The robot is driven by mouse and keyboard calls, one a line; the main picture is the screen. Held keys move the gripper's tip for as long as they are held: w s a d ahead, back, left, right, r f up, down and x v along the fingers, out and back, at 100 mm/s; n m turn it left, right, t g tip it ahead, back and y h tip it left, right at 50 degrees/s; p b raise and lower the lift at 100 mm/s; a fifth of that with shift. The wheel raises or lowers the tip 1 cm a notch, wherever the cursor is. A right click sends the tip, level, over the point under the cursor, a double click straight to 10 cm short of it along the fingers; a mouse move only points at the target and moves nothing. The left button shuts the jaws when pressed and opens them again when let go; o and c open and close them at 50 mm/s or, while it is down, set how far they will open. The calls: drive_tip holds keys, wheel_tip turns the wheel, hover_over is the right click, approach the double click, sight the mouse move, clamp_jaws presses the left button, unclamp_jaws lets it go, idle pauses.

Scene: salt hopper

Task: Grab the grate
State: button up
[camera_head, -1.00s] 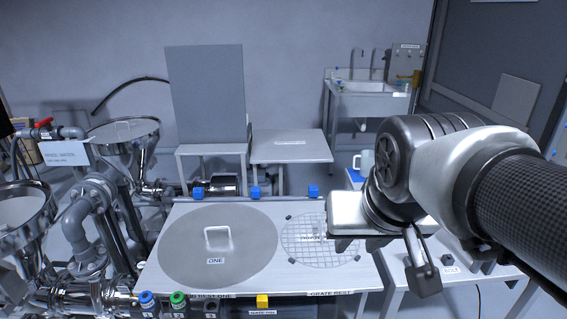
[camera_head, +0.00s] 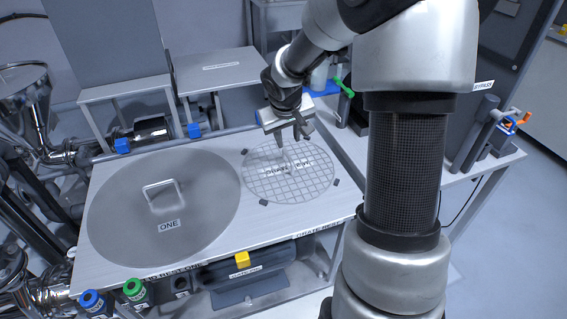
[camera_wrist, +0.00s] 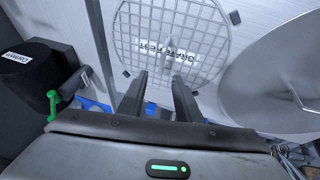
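The grate (camera_head: 288,172) is a round wire mesh disc lying flat on the metal table, right of the large round lid marked ONE (camera_head: 130,215). Lettering that seems to read "GRATE REST" shows at its middle. My gripper (camera_head: 290,150) is above the far part of the grate, pointing down. In the wrist view the grate (camera_wrist: 205,50) lies beyond the fingertips, and my gripper (camera_wrist: 160,78) has its two fingers apart with nothing between them. I cannot tell the exact height of the fingertips above the mesh.
Small dark blocks surround the grate. A lower grey side table (camera_head: 222,70) stands behind. Pipes and a steel funnel (camera_head: 25,85) crowd the left.

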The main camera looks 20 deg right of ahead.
sight(288, 156)
drive_tip(key=b+x, duration=0.1)
drive_tip(key=x, duration=0.6)
drive_tip(key=shift+w+f, duration=0.1)
drive_tip(key=shift+f, duration=0.3)
drive_tip(key=b+x, duration=0.1)
drive_tip(key=x, duration=0.4)
drive_tip(key=shift+a+f, duration=0.1)
clamp_jaws()
